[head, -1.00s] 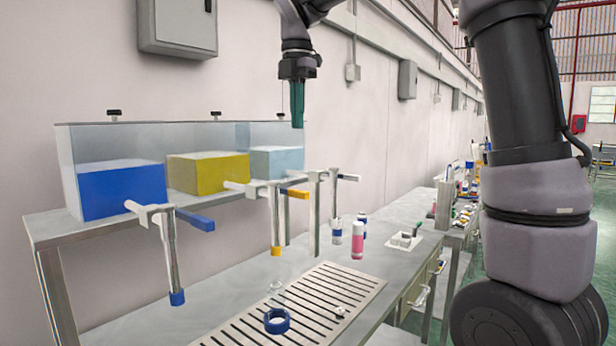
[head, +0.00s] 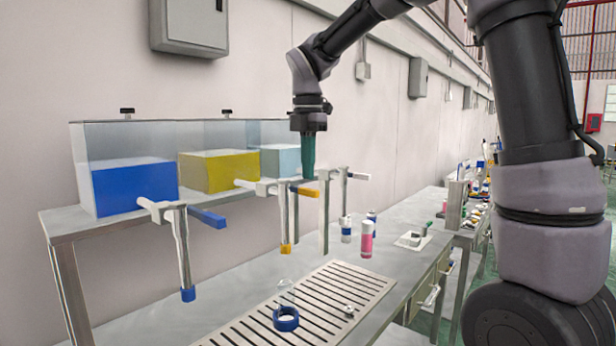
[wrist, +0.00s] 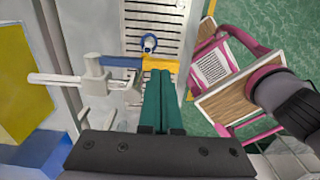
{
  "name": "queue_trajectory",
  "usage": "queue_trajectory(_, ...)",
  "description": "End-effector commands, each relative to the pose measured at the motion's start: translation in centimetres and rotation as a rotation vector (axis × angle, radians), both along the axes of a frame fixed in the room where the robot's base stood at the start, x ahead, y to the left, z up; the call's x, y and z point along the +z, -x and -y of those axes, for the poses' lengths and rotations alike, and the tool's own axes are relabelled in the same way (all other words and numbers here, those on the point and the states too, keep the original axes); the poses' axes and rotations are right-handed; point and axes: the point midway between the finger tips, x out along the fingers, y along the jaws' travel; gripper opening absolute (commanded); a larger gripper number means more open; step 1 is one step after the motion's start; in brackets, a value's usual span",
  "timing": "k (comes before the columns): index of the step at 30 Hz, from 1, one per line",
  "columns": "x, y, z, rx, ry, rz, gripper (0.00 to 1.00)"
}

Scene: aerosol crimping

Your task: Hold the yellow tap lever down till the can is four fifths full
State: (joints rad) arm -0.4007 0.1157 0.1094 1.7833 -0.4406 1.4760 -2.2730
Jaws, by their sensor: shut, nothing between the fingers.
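The yellow tap lever (head: 306,191) sticks out to the right from the middle tap, whose spout with a yellow tip (head: 285,248) points down. It also shows in the wrist view (wrist: 160,63). My gripper (head: 308,179) is shut and empty, its green fingers pointing down right over the lever. Whether they touch it, I cannot tell. In the wrist view the fingertips (wrist: 160,74) overlap the lever's edge. A clear can (head: 287,292) stands in a blue ring (head: 286,320) on the grate below the yellow spout. I see no coloured liquid in it.
Blue (head: 135,186), yellow (head: 219,171) and pale blue tanks stand on the shelf (head: 60,219) behind the taps. The blue lever (head: 207,217) is left of the yellow one. A pink bottle (head: 367,240) stands right of the slotted grate (head: 350,273).

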Motion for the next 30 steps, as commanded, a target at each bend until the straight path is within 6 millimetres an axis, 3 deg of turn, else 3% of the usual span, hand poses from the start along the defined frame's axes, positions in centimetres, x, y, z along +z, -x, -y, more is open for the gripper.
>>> queue_trajectory(6, -1.9, 0.0, 0.0, 0.000, 0.000, -0.001, 0.00)
queue_trajectory(22, -2.3, 0.1, 0.1, -0.001, -0.012, 0.012, 0.00)
queue_trajectory(30, -3.6, 0.5, 0.5, -0.002, -0.101, 0.101, 0.00)
